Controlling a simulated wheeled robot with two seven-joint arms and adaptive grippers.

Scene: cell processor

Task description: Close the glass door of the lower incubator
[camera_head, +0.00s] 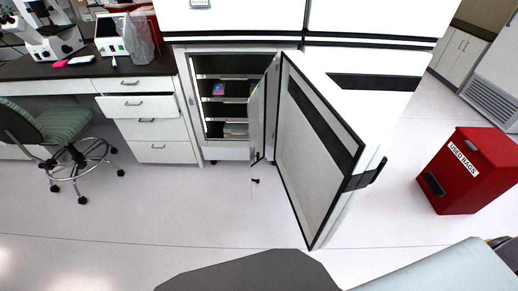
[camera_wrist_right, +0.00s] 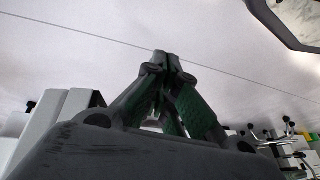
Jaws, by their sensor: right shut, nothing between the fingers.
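The lower incubator (camera_head: 190,100) stands open in the head view, with lit shelves inside. Its glass door (camera_head: 257,120) is swung outward at the right side of the opening and is seen nearly edge-on. The thick white outer door (camera_head: 303,150) with black edging is also wide open, to the right of the glass door. My right gripper (camera_wrist_right: 165,62) is shut and empty in the right wrist view, with pale floor behind its fingertips. It touches nothing visible. Neither gripper shows in the head view, so its distance to the glass door cannot be told.
A red bin (camera_head: 470,172) stands on the floor at the right. A drawer cabinet (camera_head: 155,130) and a green stool (camera_head: 65,125) are at the left. Several items lie on the incubator shelves. The floor in front of the opening is mostly clear.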

